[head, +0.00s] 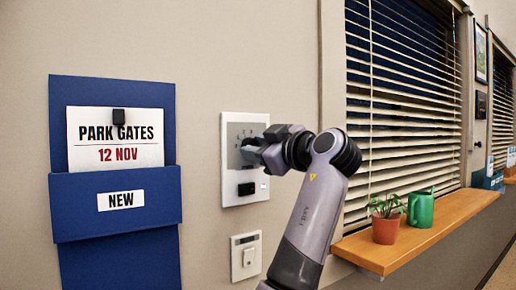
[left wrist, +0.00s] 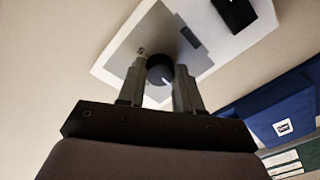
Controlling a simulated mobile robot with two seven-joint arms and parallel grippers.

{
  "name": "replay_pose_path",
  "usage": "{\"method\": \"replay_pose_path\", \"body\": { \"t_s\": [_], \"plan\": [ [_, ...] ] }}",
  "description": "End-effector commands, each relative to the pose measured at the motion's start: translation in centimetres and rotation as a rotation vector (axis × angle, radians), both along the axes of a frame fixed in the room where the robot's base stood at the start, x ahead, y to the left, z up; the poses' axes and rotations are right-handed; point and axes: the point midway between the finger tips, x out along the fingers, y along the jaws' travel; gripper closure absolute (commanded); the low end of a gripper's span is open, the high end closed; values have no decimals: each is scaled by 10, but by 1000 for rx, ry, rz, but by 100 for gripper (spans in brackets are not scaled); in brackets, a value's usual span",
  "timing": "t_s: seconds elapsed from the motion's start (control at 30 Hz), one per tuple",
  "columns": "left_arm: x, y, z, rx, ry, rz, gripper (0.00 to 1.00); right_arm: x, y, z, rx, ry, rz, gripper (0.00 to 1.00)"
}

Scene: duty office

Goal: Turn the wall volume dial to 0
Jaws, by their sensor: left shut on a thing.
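The wall volume dial is a dark round knob on a grey face in a white wall panel (head: 231,190). In the left wrist view the dial (left wrist: 160,68) sits between my fingers, with a white pointer mark on its near side. In the head view my gripper hides the dial and most of the scale marks; the numbers cannot be read. My left gripper (head: 255,150) reaches the panel from the right and is shut on the dial; its fingers also show in the left wrist view (left wrist: 160,80). My right gripper is not in view.
A black block (head: 246,189) sits low on the panel, and a smaller switch plate (head: 246,258) is below it. A blue notice holder (head: 118,215) hangs to the left. A window ledge (head: 420,238) with a potted plant (head: 386,228) and green can (head: 421,210) juts out at right.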

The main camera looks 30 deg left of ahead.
Motion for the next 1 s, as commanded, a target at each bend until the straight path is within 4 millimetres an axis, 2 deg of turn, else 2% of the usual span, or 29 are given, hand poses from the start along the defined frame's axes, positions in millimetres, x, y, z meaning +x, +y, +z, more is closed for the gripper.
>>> {"method": "replay_pose_path", "body": {
  "t_s": [0.3, 0.73, 0.77, 0.83, 1.0],
  "plan": [
    [1, -1, -3, -41, -73, 0, 96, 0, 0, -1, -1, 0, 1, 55],
    [1, -1, -3, -43, -80, 0, 96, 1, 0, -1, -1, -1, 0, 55],
    [1, -1, -3, -44, -80, 1, 62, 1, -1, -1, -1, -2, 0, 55],
    [1, -1, -3, -43, -80, 0, 40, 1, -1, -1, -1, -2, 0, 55],
    [1, 0, -2, -40, -82, 0, 40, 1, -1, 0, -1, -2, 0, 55]
  ]
}}
